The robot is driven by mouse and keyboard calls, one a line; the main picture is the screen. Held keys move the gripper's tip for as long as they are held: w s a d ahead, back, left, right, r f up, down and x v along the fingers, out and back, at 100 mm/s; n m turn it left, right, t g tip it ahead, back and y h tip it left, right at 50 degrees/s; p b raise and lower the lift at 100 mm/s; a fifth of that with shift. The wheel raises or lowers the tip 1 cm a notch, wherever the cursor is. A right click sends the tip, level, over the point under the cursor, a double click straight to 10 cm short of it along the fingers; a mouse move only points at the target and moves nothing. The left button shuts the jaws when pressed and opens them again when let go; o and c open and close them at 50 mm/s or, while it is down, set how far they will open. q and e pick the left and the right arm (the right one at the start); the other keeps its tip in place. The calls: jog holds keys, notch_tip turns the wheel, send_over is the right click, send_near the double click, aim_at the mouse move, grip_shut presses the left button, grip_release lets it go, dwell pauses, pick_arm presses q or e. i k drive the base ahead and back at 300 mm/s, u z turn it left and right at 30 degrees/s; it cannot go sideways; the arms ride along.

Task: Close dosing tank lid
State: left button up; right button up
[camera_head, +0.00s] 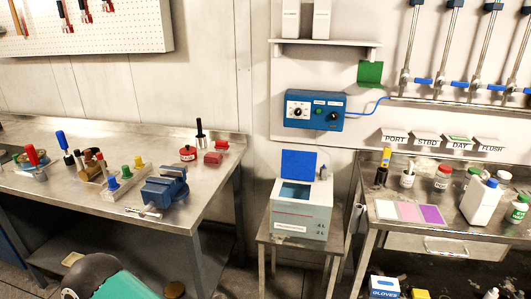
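The dosing tank (302,217) is a pale grey-blue box on a small metal stand in the middle of the camera_head view. Its blue lid (299,164) stands upright at the back edge, so the tank is open. The blue interior shows through the top opening. A small grey fitting (323,173) stands at the tank's back right corner. Neither of my grippers is in view. A dark rounded part with a teal section at the bottom left looks like one of my arm links.
A steel bench (60,196) with a blue vise (165,187) and tools stands left. A steel table (437,233) with bottles and coloured cards stands right. A blue control box (314,111) hangs on the wall above the tank. The space directly over the tank looks clear.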

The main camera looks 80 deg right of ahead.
aim_at(300, 165)
jog(key=u, duration=0.1)
jog(key=i, duration=1.25)
jog(key=z, duration=1.75)
jog(key=i, duration=0.2)
jog(key=z, duration=3.1)
jog(key=i, duration=1.1)
jog(key=u, duration=0.55)
